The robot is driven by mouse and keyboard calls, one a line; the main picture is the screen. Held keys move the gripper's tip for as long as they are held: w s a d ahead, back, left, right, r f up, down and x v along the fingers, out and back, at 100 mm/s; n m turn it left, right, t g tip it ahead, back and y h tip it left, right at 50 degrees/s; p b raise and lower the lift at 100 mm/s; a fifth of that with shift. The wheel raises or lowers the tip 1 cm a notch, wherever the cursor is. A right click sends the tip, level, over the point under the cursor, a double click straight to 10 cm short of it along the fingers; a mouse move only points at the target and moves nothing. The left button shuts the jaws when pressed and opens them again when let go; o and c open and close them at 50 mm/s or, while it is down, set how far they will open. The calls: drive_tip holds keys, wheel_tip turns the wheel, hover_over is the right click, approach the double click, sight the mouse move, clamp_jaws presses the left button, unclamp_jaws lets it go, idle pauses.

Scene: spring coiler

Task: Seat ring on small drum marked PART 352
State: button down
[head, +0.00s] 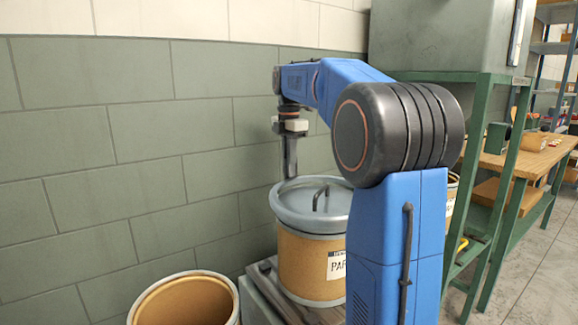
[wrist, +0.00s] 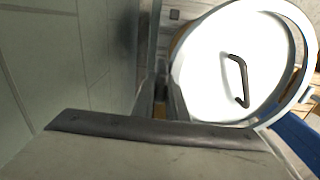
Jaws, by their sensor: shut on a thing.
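A tan drum (head: 305,265) with a grey lid (head: 315,193) stands left of my arm in the head view. Its white label (head: 337,266) reads "PAR"; my arm hides the rest. A grey ring (head: 292,224) goes around the lid's edge. The ring also shows in the wrist view (wrist: 312,50), around the bright lid (wrist: 215,65) with its dark handle, with a gap at the right. My gripper (head: 290,178) points down at the ring's left side and is shut on it. I cannot tell whether the ring sits fully down.
An open, empty-looking tan drum (head: 185,305) stands at the front left. A block wall (head: 130,150) runs close behind and left of my gripper. A green frame (head: 490,150) and a wooden bench (head: 530,155) stand at the right.

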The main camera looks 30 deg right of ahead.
drive_tip(key=shift+f, duration=1)
idle(1.1)
drive_tip(key=c, duration=1.1)
unclamp_jaws()
drive_tip(key=shift+r, duration=0.15)
drive_tip(key=shift+r, duration=5.85)
drive_tip(key=shift+s, duration=0.1)
